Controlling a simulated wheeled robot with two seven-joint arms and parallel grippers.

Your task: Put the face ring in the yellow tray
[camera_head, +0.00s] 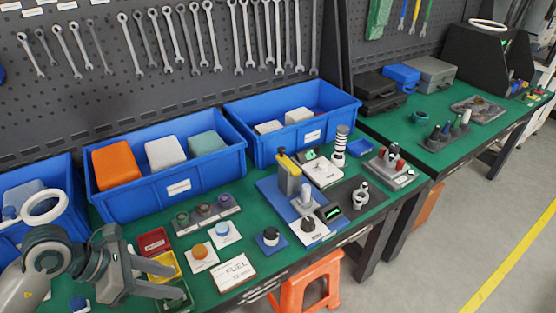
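My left gripper (168,281) is at the lower left, over the small trays. Its two fingers look spread apart, and I see nothing between them. The yellow tray (163,262) is just beyond the fingers and partly hidden by them. I cannot tell for sure which item is the face ring. My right gripper is not in view.
A red tray (153,241) and a green tray (180,302) flank the yellow one. A FUEL card (235,271) lies at the front edge. Blue bins (178,187) line the back. A blue-based press (288,178) stands right of centre. An orange stool (312,284) is below.

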